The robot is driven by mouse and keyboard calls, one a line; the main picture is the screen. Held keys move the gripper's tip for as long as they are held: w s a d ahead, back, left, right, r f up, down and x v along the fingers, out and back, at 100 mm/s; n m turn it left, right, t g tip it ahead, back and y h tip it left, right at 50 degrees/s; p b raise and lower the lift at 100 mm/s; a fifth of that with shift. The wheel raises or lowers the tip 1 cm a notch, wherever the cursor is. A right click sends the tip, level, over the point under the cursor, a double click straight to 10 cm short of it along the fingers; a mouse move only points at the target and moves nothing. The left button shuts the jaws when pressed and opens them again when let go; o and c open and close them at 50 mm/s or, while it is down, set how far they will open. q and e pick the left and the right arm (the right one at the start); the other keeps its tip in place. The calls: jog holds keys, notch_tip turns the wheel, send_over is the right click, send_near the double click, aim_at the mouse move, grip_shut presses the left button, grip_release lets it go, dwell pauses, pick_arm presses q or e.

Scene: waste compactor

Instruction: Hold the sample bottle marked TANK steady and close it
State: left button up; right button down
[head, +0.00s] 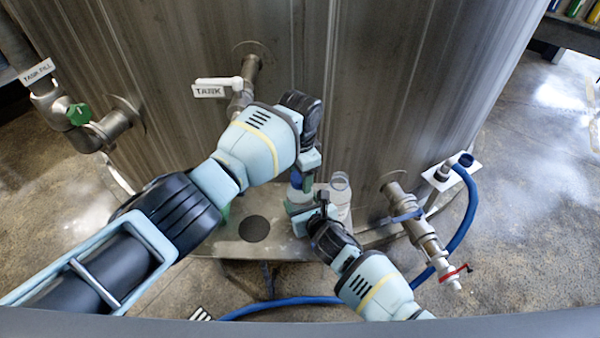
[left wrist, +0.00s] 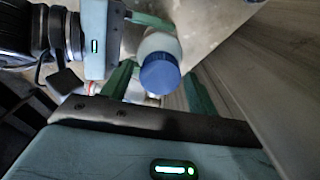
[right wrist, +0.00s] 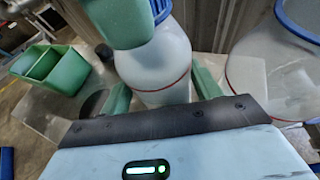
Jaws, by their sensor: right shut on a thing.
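A whitish sample bottle (right wrist: 160,62) with a red line stands upright between my right gripper's fingers. My right gripper (right wrist: 160,92) is shut on its body. A blue cap (left wrist: 160,74) sits at the bottle's top; I cannot tell whether it is screwed tight. My left gripper (left wrist: 161,80) is open, its green fingers on either side of the cap. A left finger hides part of the cap in the right wrist view. In the head view the cap (head: 296,179) shows between my two hands. No mark on this bottle is readable.
A clear bottle (right wrist: 285,75) with a blue ring stands close beside, to the right. A green divided box (right wrist: 60,68) is at left. Behind rises the steel tank (head: 400,90), with a TANK-tagged valve (head: 210,90), a lower outlet (head: 425,235) and a blue hose (head: 468,210).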

pick_arm(q)
jog(key=shift+o, duration=0.6)
jog(key=shift+r, duration=0.1)
notch_tip(320, 180, up, 12)
pick_arm(e)
jog(key=shift+c, duration=1.3)
grip_release()
